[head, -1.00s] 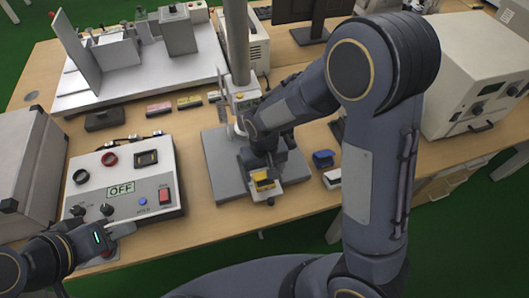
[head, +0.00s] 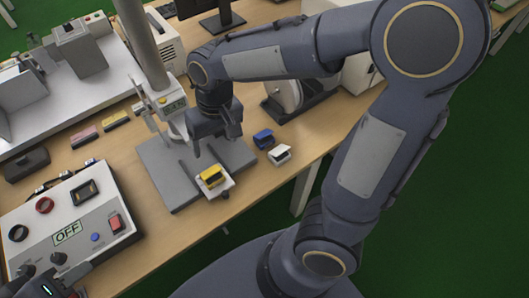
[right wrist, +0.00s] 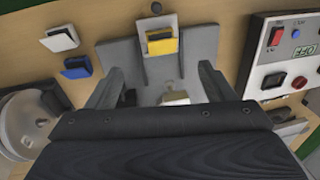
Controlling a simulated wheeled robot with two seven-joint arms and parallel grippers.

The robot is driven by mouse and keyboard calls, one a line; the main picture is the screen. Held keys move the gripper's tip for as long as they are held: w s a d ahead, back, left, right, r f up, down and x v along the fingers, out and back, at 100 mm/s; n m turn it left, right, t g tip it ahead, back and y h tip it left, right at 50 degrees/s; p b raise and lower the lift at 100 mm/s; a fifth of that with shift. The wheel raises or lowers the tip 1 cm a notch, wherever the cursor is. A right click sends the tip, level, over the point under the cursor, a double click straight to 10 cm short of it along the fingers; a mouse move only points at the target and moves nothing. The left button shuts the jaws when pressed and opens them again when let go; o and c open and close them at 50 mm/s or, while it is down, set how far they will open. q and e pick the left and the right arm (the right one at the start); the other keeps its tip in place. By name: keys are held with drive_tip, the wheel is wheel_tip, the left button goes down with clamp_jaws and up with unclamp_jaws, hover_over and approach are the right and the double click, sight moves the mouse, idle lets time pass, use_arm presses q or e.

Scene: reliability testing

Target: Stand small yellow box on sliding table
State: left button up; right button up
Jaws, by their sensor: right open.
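The small yellow box (head: 211,176), with a dark part on it, rests on the small light grey sliding table (head: 222,190) at the front of the grey base. It also shows at the top of the right wrist view (right wrist: 160,40), on the pale sliding plate (right wrist: 149,69). My right gripper (head: 217,143) is open and empty, above and behind the box, apart from it. Its two fingers (right wrist: 160,85) show spread in the right wrist view. My left gripper (head: 62,289) is at the bottom left by the control box, partly cut off; its jaws are unclear.
A blue box (head: 263,138) and a white box (head: 279,154) lie on the table to the right. The control box (head: 72,220) reading OFF stands at the left. A grey post (head: 141,45) rises behind the base. The table's front edge is close to the sliding table.

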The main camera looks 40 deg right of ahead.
drive_tip(key=s+d+r+t+y, duration=0.1)
drive_tip(key=s+d+r+t, duration=0.1)
drive_tip(key=s, duration=0.5)
drive_tip(key=s+d+r+m+t+y, duration=0.1)
drive_tip(key=s+d+r+t, duration=0.1)
drive_tip(key=s, duration=0.4)
drive_tip(key=shift+s+d+m+t, duration=0.35)
drive_tip(key=shift+d+t, duration=0.25)
drive_tip(key=shift+d, duration=0.65)
